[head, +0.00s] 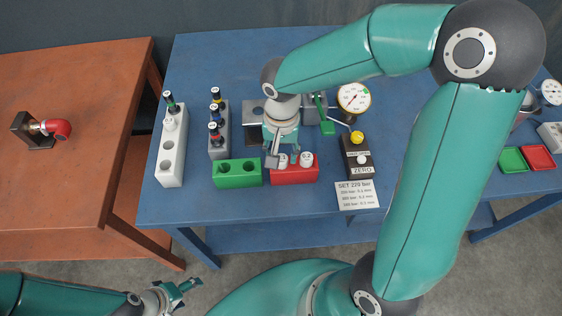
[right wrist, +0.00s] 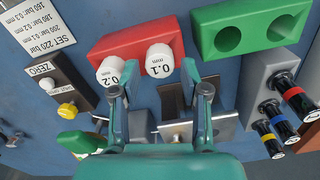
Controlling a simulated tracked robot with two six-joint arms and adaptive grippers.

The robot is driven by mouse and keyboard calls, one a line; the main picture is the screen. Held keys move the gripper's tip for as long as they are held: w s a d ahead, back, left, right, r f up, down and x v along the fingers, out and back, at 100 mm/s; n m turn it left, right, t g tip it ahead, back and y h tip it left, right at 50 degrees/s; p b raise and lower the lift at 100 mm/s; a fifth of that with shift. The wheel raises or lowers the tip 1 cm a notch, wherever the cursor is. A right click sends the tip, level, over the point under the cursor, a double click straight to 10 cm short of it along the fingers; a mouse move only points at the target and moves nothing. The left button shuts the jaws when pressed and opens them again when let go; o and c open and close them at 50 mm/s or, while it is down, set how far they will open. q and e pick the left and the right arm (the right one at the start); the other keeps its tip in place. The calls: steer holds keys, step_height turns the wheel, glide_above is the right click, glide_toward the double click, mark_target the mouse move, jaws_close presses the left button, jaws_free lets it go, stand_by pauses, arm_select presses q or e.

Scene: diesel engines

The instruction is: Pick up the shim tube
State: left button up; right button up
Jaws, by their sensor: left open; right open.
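Two white tubes stand in a red block (head: 295,176), which also shows in the right wrist view (right wrist: 135,34). They are labelled 0.1 mm (right wrist: 159,61) and 0.2 mm (right wrist: 110,72); in the head view they are the left (head: 283,161) and right (head: 306,159) one. My right gripper (head: 285,155) is open above the block. In the right wrist view its fingers (right wrist: 156,82) lie either side of the 0.1 tube's image; whether they reach around it I cannot tell. My left gripper (head: 180,290) is open and empty, low in front of the tables.
A green block (head: 237,180) with empty holes adjoins the red one. Grey (head: 219,145) and white (head: 172,160) racks hold dark injectors. The ZERO box (head: 357,160), a gauge (head: 354,97) and a SET 220 bar card (head: 357,195) stand right. An orange table (head: 70,190) is left.

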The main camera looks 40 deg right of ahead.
step_height(320, 180, down, 2)
steer(key=shift+f, duration=0.1)
jaws_close()
steer(key=shift+r, duration=0.2)
